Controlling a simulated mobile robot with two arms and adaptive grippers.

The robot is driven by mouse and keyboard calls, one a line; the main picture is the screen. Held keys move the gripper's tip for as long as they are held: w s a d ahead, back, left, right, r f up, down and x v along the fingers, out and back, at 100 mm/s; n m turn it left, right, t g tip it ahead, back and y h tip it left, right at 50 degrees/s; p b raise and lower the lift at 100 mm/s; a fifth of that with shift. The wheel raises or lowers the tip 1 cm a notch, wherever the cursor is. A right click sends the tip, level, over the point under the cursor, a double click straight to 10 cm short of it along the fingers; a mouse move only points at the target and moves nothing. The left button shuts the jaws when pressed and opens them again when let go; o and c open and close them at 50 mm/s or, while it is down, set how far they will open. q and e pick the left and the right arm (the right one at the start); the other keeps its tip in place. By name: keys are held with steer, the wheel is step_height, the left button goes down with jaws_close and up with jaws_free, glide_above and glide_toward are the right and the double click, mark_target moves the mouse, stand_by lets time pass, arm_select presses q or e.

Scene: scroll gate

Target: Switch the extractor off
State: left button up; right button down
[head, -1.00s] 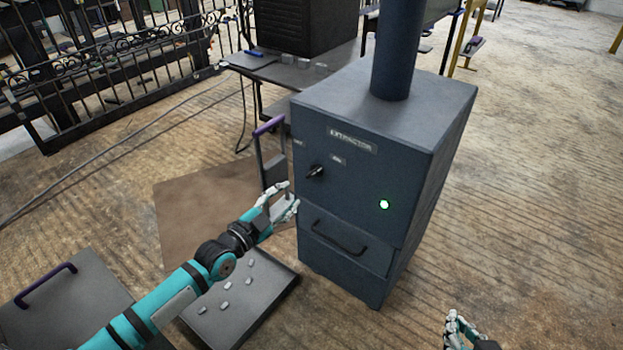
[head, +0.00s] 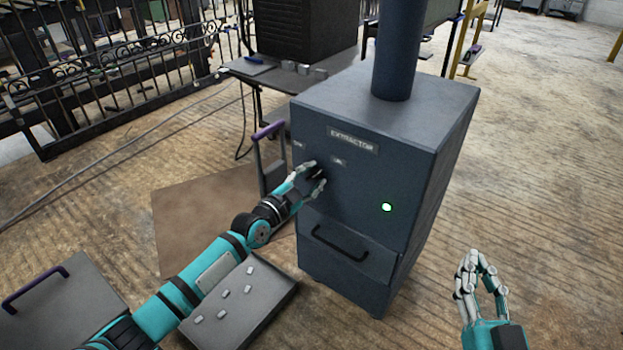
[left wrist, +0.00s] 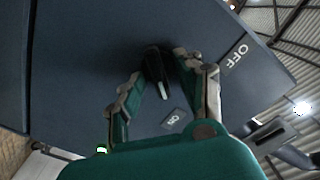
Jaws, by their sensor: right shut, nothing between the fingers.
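The extractor (head: 355,190) is a dark blue-grey cabinet with a name plate and a lit green lamp (head: 387,207) on its front. Its black switch knob (left wrist: 156,70) has a white pointer mark turned toward the ON label (left wrist: 173,118). The OFF label (left wrist: 236,54) is off to the right in the left wrist view. My left gripper (head: 318,176) is at the knob, its fingers apart on either side of it; I cannot tell whether they touch it. In the head view the hand mostly hides the knob. My right gripper (head: 476,262) is shut and empty, right of the cabinet.
A drawer handle (head: 340,243) is below the switch. A grey tray (head: 262,305) with several small pieces lies on the floor under my left arm. A purple-handled item (head: 268,132) stands left of the cabinet. The floor at right is clear.

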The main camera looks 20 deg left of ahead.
arm_select(q)
jaws_close()
